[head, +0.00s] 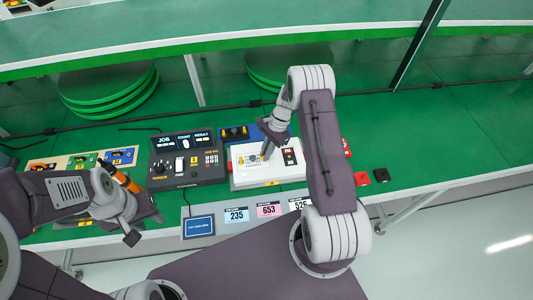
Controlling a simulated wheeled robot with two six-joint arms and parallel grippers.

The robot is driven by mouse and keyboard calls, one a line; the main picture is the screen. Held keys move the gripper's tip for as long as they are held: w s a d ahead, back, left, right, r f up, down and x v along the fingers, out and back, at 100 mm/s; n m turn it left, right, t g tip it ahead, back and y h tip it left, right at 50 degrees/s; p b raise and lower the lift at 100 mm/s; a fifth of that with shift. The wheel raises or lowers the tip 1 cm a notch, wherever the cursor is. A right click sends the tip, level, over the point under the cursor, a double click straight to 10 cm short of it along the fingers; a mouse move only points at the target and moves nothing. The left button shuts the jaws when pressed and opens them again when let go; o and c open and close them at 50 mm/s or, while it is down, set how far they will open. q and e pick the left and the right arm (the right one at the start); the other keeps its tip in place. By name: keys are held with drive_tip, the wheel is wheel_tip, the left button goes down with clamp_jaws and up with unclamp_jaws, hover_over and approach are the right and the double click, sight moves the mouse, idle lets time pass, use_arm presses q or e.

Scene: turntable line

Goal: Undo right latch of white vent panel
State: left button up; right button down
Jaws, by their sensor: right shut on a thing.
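The white vent panel (243,178) is a white unit on the green bench, with small dark and yellow parts on its top face. My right gripper (266,154) reaches down onto this top face from above. It is shut on a small part there. The jaws hide that part, and I cannot make out whether it is the right latch. My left gripper (143,226) is apart from the panel, at the bench's front edge to the left, with its jaws apart and empty.
A dark control box (187,172) stands left of the panel, and a blue unit (231,132) behind it. An orange-handled thing (125,181) lies near my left wrist. Number cards (237,215) are in front. Small red and black blocks (362,179) lie right; beyond them the bench is clear.

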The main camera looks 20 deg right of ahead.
drive_tip(key=n, duration=0.2)
drive_tip(key=n+g+h+b, duration=0.1)
drive_tip(key=n, duration=0.1)
drive_tip(key=n+g+b, duration=0.1)
drive_tip(key=n, duration=0.1)
drive_tip(key=shift+w+a+n, duration=0.2)
drive_tip(key=shift+w+n, duration=0.05)
drive_tip(key=shift+n, duration=0.05)
drive_tip(key=n+h, duration=0.1)
drive_tip(key=n, duration=0.1)
drive_tip(key=n+g+b, duration=0.1)
drive_tip(key=n, duration=0.1)
drive_tip(key=shift+a+n+h, duration=0.15)
drive_tip(key=shift+n+h, duration=0.15)
drive_tip(key=shift+h, duration=0.1)
drive_tip(key=shift+n, duration=0.3)
drive_tip(key=c, duration=1.5)
unclamp_jaws()
